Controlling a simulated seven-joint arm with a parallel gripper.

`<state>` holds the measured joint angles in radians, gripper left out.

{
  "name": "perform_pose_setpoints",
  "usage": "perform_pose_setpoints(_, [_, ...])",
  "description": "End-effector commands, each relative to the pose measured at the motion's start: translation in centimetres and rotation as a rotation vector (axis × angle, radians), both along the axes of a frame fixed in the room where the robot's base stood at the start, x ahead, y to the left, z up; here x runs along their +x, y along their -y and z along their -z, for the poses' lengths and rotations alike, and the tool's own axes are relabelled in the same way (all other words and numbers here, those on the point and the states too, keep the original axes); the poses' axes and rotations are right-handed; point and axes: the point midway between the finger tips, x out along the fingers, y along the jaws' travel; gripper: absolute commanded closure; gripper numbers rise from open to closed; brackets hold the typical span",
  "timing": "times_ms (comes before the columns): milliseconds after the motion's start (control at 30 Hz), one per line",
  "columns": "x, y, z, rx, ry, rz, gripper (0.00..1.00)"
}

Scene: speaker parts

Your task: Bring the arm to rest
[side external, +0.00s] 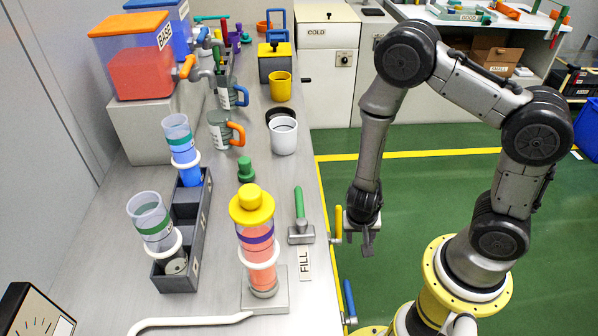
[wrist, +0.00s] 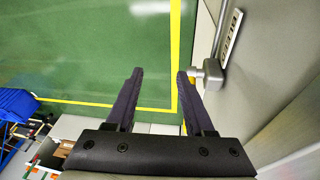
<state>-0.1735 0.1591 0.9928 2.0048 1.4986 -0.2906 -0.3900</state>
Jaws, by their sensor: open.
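My gripper (side external: 364,238) hangs at the end of my bent arm, to the right of the bench's front edge and over the green floor. In the wrist view, its two dark fingers (wrist: 160,73) are spread apart. Only floor shows between them, and nothing is held. A yellow-handled lever (side external: 337,225) on the bench edge stands close to the left of the gripper in the side view. In the wrist view, a grey lever fitting (wrist: 211,72) sits just right of the right fingertip; I cannot tell whether they touch.
A blue-handled lever (side external: 349,299) is lower on the bench edge. On the bench (side external: 221,275) stand a yellow-capped clear cylinder (side external: 255,245), a grey rack (side external: 184,280) with clear cups, several mugs and a green-handled tool (side external: 299,203). The floor (side external: 400,165) beside the bench is clear.

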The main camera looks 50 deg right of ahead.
Motion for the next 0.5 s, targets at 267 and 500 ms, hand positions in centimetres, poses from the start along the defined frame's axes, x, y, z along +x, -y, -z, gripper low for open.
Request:
perform_pose_setpoints(267, [1.7, -1.7, -6.5, 0.297, 0.093, -0.107, 0.47])
perform_pose_setpoints(500, [4.5, -5.0, -14.5, 0.414, 0.245, -0.344, 0.47])
